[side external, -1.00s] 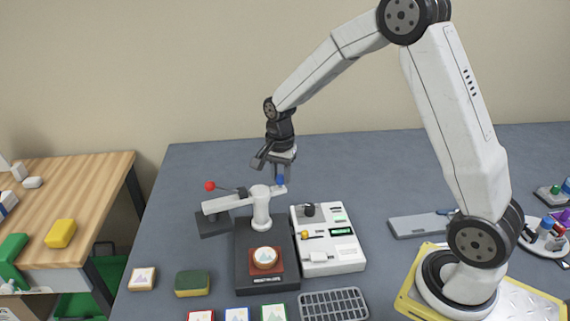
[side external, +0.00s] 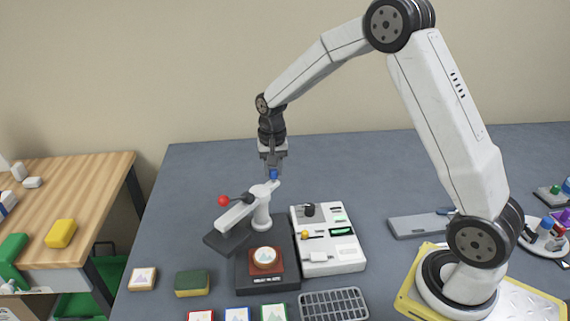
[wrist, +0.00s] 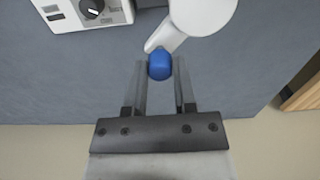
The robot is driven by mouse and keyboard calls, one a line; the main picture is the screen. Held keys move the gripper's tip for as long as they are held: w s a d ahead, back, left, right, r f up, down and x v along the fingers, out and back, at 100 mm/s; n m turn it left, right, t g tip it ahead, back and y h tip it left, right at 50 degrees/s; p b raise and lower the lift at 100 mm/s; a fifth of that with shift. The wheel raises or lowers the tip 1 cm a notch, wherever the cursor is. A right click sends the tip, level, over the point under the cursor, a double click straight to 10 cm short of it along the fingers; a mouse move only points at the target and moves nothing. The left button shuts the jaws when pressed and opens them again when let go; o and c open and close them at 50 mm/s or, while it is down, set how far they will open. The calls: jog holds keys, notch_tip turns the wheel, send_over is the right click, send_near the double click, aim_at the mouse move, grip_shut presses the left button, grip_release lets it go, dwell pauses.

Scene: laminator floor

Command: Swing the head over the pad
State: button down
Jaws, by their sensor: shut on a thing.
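The press has a white swing head (side external: 236,214) on a white post (side external: 262,212), with a red ball (side external: 224,201) on a lever. A blue knob (side external: 274,175) sits on the short rear arm of the head. My gripper (side external: 272,169) is shut on this blue knob; in the wrist view the knob (wrist: 160,66) sits between the two fingers. A dark plate (side external: 228,236) is under the head's free end, left of the post. The pad (side external: 279,268) is reddish brown, on the dark base in front of the post, and bears a round pale piece (side external: 265,257). The head is not above the pad.
A white control box (side external: 328,240) stands close to the right of the press. The table behind the press is clear.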

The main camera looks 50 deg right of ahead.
jog(key=shift+w+a+r+n, duration=0.1)
jog(key=shift+w+a+n, duration=0.4)
jog(key=shift+n, duration=0.95)
jog(key=shift+w+a+n, duration=0.1)
jog(key=shift+w+n, duration=0.75)
jog(key=shift+n, duration=0.65)
jog(key=shift+w+a+r+n, duration=0.1)
jog(key=shift+w+a+n, duration=0.15)
jog(key=shift+w+n, duration=0.8)
jog(key=shift+s+n, duration=0.35)
jog(key=shift+n, duration=0.05)
jog(key=shift+c, duration=2.1)
grip_release()
jog(key=shift+s+f, duration=0.1)
jog(key=shift+f, duration=0.05)
notch_tip(320, 180, up, 8)
jog(key=shift+s+a+f, duration=0.1)
